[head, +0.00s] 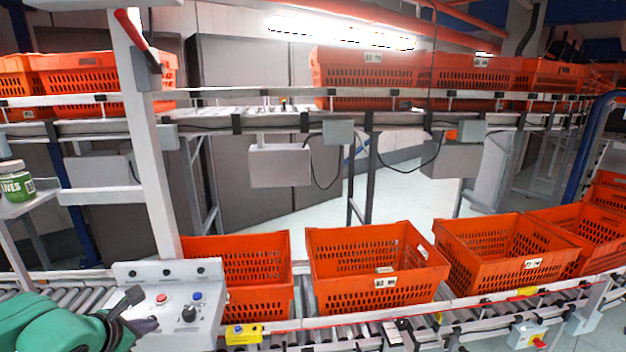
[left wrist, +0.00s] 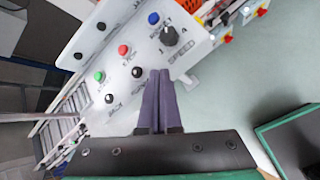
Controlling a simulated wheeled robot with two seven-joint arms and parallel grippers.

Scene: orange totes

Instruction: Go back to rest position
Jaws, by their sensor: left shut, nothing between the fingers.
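My left gripper (head: 146,326) comes in from the lower left of the head view, in front of the grey control panel (head: 168,290). In the left wrist view the gripper's two purple fingers (left wrist: 158,98) are together with nothing between them. The fingertips lie just below the black speed knob (left wrist: 169,36) in that picture; I cannot tell whether they touch the panel. The panel carries red, blue, green and black buttons. My right gripper is not in view.
Orange totes (head: 375,268) stand on the near roller conveyor (head: 365,325). More totes (head: 420,75) sit on a raised conveyor behind. A white post (head: 150,170) rises beside the panel. A green-labelled jar (head: 15,182) stands on a shelf at left.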

